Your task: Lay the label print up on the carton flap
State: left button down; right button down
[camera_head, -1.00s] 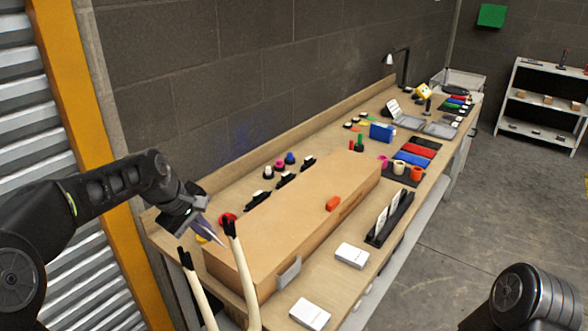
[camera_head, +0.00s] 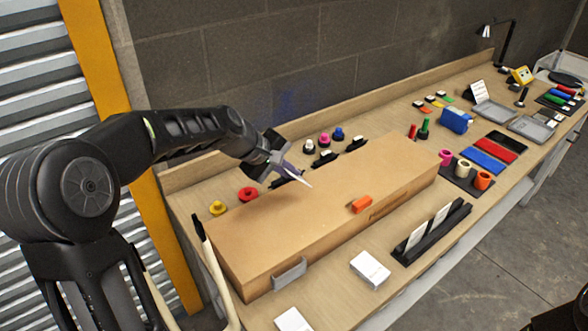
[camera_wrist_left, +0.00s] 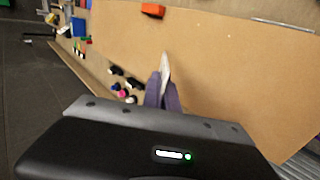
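The long brown carton (camera_head: 330,205) lies on the workbench; its broad top face fills much of the left wrist view (camera_wrist_left: 215,75). My left gripper (camera_head: 303,180) is above the carton's back half, pointing down and right. Its purple fingers (camera_wrist_left: 164,85) are close together and end in a narrow pale tip; I cannot tell whether this is a thin print seen edge-on. White cards (camera_head: 417,237) stand in a black rack (camera_head: 433,236) in front of the carton. My right gripper is out of view.
A white box (camera_head: 370,268) lies in front. Yellow (camera_head: 217,208) and red (camera_head: 248,194) knobs and several dark-based stamps stand behind the carton.

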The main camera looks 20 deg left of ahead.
pick_arm(q)
jog(key=shift+w+d+f, duration=0.1)
jog(key=shift+w+f, duration=0.05)
jog(key=shift+f, duration=0.05)
jog(key=shift+f+b, duration=3.1)
jog(key=shift+f, duration=0.85)
jog(key=c, duration=1.6)
grip_release()
jog(key=b+v, duration=0.1)
jog(key=v, duration=0.7)
jog(key=shift+f, duration=0.1)
